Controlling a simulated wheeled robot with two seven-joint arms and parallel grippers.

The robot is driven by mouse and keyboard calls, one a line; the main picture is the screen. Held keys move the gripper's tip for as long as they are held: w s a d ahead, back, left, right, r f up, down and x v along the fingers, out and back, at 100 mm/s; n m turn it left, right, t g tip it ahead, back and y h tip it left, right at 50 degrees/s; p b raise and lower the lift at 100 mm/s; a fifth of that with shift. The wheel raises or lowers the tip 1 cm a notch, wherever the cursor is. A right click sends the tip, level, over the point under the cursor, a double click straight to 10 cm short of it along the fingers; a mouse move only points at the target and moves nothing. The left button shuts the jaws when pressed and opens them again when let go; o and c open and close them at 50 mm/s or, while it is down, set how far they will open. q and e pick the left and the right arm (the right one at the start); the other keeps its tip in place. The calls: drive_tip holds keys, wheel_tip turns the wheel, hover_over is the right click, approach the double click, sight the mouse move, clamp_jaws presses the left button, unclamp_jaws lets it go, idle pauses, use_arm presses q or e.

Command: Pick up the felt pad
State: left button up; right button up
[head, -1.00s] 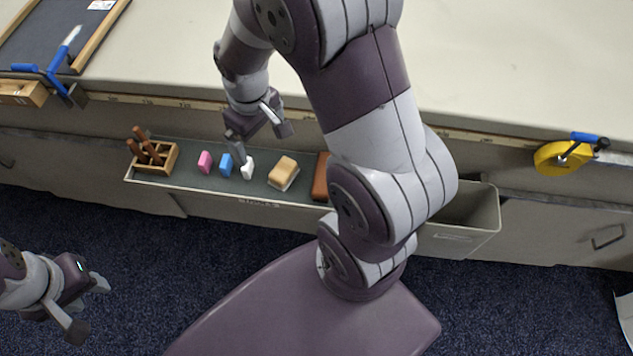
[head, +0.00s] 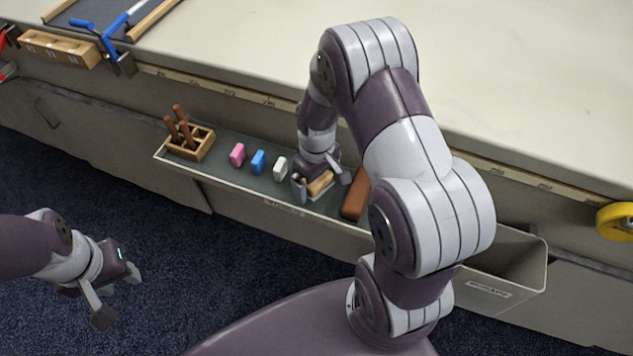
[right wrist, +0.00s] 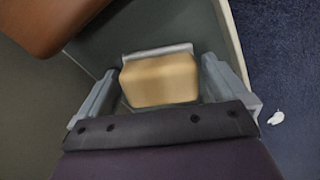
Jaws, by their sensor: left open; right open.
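The felt pad, a tan block with a pale grey-white base, lies in the shallow tray (head: 225,180) along the table's front. It shows between my right gripper's fingers in the head view (head: 320,183) and the right wrist view (right wrist: 160,78). My right gripper (head: 322,187) is open and down at the tray, one finger on each side of the pad. In the right wrist view, gaps show between the pad and both fingers. My left gripper (head: 118,296) is open and empty over the blue carpet, away from the table.
A brown block (head: 355,195) lies right of the pad; it is close in the right wrist view (right wrist: 50,20). A grey bin (head: 505,285) hangs at right.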

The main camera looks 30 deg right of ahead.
drive_tip(key=shift+r, duration=0.15)
drive_tip(key=c, duration=1.1)
drive_tip(key=shift+o, duration=0.2)
drive_tip(key=shift+r, duration=0.5)
drive_tip(key=r, duration=0.1)
drive_tip(key=r+p, duration=0.1)
drive_tip(key=s+r, duration=0.1)
drive_tip(key=r, duration=0.1)
drive_tip(key=shift+a, duration=0.25)
drive_tip(key=s+a+r+p, duration=0.2)
drive_tip(key=s+a+r, duration=0.2)
drive_tip(key=s, duration=0.5)
wheel_tip(320, 180, up, 2)
drive_tip(key=shift+s+a, duration=0.3)
drive_tip(key=shift+a, duration=0.05)
